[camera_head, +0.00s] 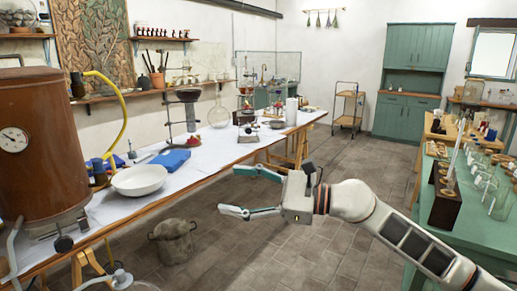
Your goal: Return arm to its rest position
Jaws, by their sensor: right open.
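My right gripper (242,192) is in the middle of the head view, with its arm coming in from the lower right. Its two teal-tipped fingers are spread apart and point left. Nothing is between them. It hangs over the tiled floor in the gap between the long white-topped bench and the green table, touching neither. My left arm and gripper are not in view.
The long bench (228,137) on the left bears a brown boiler (42,150), a white bowl (139,179) and glassware. A metal bucket (174,241) stands on the floor. A green table (470,238) with glassware stands right. The aisle floor (335,180) is clear.

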